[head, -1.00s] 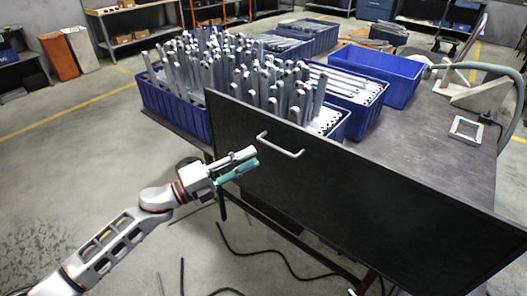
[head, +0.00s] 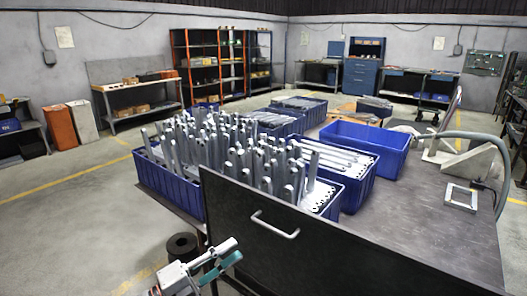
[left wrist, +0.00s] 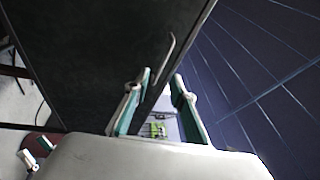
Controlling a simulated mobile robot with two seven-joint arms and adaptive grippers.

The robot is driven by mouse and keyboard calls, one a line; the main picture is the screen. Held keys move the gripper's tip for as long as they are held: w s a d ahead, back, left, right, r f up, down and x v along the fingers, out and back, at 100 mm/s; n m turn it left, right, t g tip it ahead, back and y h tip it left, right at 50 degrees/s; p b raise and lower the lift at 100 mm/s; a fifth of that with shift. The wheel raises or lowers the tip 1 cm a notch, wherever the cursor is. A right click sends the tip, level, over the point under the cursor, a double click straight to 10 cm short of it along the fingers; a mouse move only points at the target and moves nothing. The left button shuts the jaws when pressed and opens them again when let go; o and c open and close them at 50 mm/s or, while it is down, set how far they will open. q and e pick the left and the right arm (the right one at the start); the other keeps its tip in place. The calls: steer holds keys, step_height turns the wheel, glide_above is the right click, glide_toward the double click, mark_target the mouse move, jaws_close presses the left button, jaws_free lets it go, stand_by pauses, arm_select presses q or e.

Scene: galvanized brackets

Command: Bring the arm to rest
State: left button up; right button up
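My left gripper (head: 236,251) is at the bottom of the head view, in front of the black panel (head: 330,250) of the workbench. It is to the left of and below the metal bar handle (head: 275,226) and apart from it. In the left wrist view its two teal-lined fingers (left wrist: 163,77) stand apart with nothing held between them. The handle (left wrist: 166,62) shows beyond the fingertips there, against the dark panel (left wrist: 90,50). Most of my left arm is below the head view.
Blue bins (head: 165,182) packed with upright metal brackets (head: 240,150) stand on the bench (head: 425,215). An empty blue bin (head: 370,134) and a grey square frame (head: 461,197) are on its right side. A dark roll (head: 182,247) is near the bench's left corner.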

arm_select(q)
steer(key=s+a+f+n+y, duration=0.3)
steer(key=s+f+n+y, duration=0.1)
steer(key=s+f+n, duration=0.3)
steer(key=s+a+f+n+g+y, duration=0.1)
steer(key=s+a+f+n+y, duration=0.2)
steer(key=s+f+n, duration=0.5)
steer(key=s+a+f+n+y, duration=0.3)
steer(key=s+f+n+y, duration=0.3)
steer(key=f, duration=0.6)
steer(key=shift+s+a+f+n+g, duration=0.3)
steer(key=shift+s+n, duration=0.55)
steer(key=shift+n, duration=0.05)
steer(key=shift+w+d, duration=0.1)
